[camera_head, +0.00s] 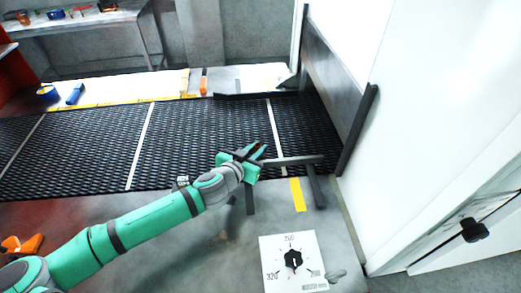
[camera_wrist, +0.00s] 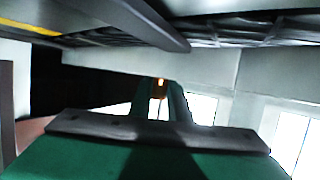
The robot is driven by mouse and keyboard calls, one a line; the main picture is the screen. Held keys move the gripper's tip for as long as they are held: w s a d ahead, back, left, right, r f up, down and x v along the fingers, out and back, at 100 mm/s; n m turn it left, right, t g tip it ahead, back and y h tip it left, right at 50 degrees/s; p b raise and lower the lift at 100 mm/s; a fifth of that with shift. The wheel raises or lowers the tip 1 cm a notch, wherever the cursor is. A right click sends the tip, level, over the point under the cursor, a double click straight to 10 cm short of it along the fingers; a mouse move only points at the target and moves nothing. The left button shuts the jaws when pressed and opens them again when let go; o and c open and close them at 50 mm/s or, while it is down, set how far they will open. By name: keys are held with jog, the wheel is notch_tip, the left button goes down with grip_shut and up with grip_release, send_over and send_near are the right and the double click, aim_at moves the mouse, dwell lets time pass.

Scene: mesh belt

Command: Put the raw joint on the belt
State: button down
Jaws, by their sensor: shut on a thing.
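The black mesh belt (camera_head: 185,135) runs across the middle of the head view, with pale strips across it. My gripper (camera_head: 258,150) is over the belt's near right part, by a grey bar. Its jaws are shut on a small brown-orange piece (camera_head: 262,147), which I take to be the raw joint; its shape is mostly hidden by the fingers. In the wrist view my gripper's fingers (camera_wrist: 160,105) are close together, with a small orange spot (camera_wrist: 160,82) between their tips. I cannot tell whether the piece touches the belt.
A grey bar (camera_head: 295,160) on posts stands at the belt's near right edge. A dark upright plate (camera_head: 335,85) and a white wall bound the right. A white dial panel (camera_head: 293,262) is in front. A blue item (camera_head: 75,94) and an orange item (camera_head: 204,80) lie behind the belt.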

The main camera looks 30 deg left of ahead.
jog(key=c, duration=1.7)
grip_release()
jog(key=shift+o, duration=0.2)
jog(key=shift+r, duration=0.1)
jog(key=shift+s+r, duration=0.15)
jog(key=v, duration=1.1)
jog(key=shift+s+r, duration=0.15)
jog(key=shift+s, duration=0.15)
jog(key=shift+w, duration=0.1)
